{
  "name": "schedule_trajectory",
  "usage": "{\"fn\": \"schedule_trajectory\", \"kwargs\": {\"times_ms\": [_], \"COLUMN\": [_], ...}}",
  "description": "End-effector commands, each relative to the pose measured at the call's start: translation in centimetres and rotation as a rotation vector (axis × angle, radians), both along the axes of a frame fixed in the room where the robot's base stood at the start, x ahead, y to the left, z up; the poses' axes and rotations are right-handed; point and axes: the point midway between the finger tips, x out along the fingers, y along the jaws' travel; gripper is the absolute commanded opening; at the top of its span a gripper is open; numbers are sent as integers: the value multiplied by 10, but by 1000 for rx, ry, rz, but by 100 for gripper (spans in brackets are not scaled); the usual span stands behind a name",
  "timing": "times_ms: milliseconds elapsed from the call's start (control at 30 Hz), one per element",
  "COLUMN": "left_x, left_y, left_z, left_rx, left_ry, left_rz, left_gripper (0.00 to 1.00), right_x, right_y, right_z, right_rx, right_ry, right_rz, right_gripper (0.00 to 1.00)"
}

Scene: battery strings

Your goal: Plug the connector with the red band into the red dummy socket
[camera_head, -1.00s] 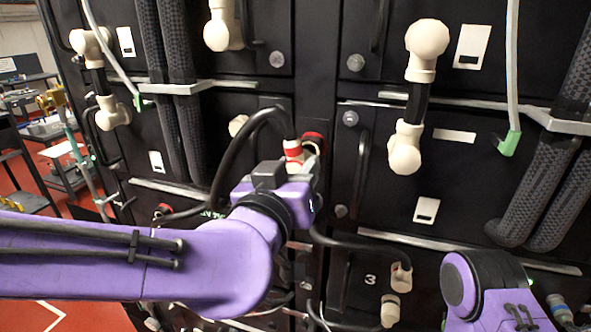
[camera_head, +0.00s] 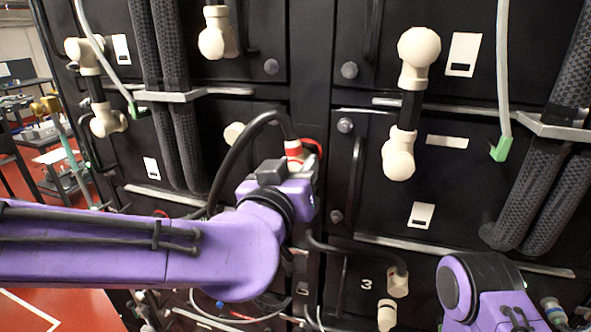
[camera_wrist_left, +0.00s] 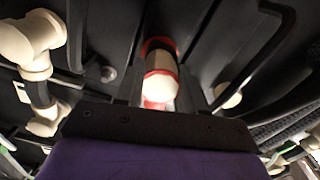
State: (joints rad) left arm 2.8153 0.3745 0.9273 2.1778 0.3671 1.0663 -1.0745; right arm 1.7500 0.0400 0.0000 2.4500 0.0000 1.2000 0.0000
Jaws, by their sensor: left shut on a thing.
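The connector with the red band (camera_head: 293,150) is a cream plug on a thick black cable that arcs down to the left. My left gripper (camera_head: 305,163) is shut on it, upright in front of the cabinets' dark middle post. The red dummy socket (camera_head: 313,148) shows as a red ring directly behind the connector, partly hidden by it. In the left wrist view the connector (camera_wrist_left: 160,85) sits between the fingers with red around its far end. I cannot tell whether it is seated in the socket. My right arm shows at lower right; its gripper is out of view.
Black battery cabinets fill the view, with cream elbow connectors (camera_head: 398,155) and ribbed black hoses (camera_head: 170,100) on them. A cabinet handle (camera_head: 355,180) stands right of the socket. Another black cable ends at a cream plug (camera_head: 397,283) below. Work tables stand at far left.

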Motion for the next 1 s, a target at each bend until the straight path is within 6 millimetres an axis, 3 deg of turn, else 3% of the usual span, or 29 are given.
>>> {"fn": "schedule_trajectory", "kwargs": {"times_ms": [167, 200, 267, 633, 1000], "left_x": [4, 4, 4, -3, -80], "left_y": [-2, -2, -2, 1, 26], "left_z": [0, 0, 0, -1, 0], "left_rx": [1, 0, 0, -1, -4], "left_ry": [-1, -1, -1, -2, 0], "left_rz": [0, -1, -1, -1, -4], "left_gripper": [2, 48, 67, 68, 68], "right_x": [0, 0, 0, 0, 0], "right_y": [0, 0, 0, 0, 0], "right_z": [1, 1, 1, -4, -22], "right_rx": [0, 0, 0, 0, 0], "right_ry": [0, 0, 0, 0, 0], "right_rz": [0, 0, 0, 0, 0], "right_gripper": [58, 58, 58, 58, 58]}}
